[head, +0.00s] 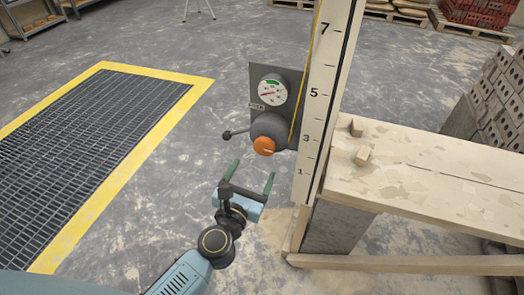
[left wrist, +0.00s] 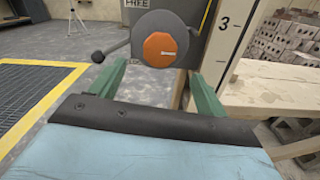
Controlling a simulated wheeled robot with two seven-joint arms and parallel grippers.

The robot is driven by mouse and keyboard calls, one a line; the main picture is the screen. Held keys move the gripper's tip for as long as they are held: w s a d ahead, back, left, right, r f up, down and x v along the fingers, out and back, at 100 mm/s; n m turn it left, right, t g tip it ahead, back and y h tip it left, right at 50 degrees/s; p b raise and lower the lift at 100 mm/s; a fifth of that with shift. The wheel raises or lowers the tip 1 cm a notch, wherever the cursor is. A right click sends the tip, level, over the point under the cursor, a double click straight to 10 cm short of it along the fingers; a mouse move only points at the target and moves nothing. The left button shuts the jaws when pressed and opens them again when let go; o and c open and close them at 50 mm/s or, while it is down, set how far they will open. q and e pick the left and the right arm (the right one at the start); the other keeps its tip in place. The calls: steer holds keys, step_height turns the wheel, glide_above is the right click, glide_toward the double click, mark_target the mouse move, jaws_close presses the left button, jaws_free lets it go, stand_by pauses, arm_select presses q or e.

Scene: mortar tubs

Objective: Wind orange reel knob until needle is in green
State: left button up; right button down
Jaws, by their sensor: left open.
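The orange reel knob (head: 264,146) sits on the front of a dark grey round reel housing (head: 270,126), fixed to a grey plate beside the numbered board. In the left wrist view the knob (left wrist: 160,46) is straight ahead, between and beyond the fingers. Above it is a round gauge (head: 272,90) with a green band at the top; its red needle points to the lower left, outside the green. A dark crank lever with a ball end (head: 228,134) sticks out left of the housing. My left gripper (head: 252,174) is open and empty, just below and short of the knob, not touching it.
The tall numbered board (head: 325,90) and a yellow line stand right of the gauge. A wooden plank bench (head: 430,165) with small wood blocks lies at right, with bricks behind. A yellow-edged floor grate (head: 85,120) is at left. Floor between is clear.

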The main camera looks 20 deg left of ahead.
mark_target(263, 150)
arm_select(q)
steer(key=w, duration=0.6)
steer(key=shift+w+d, duration=0.1)
steer(key=shift+w, duration=0.95)
steer(key=c, duration=1)
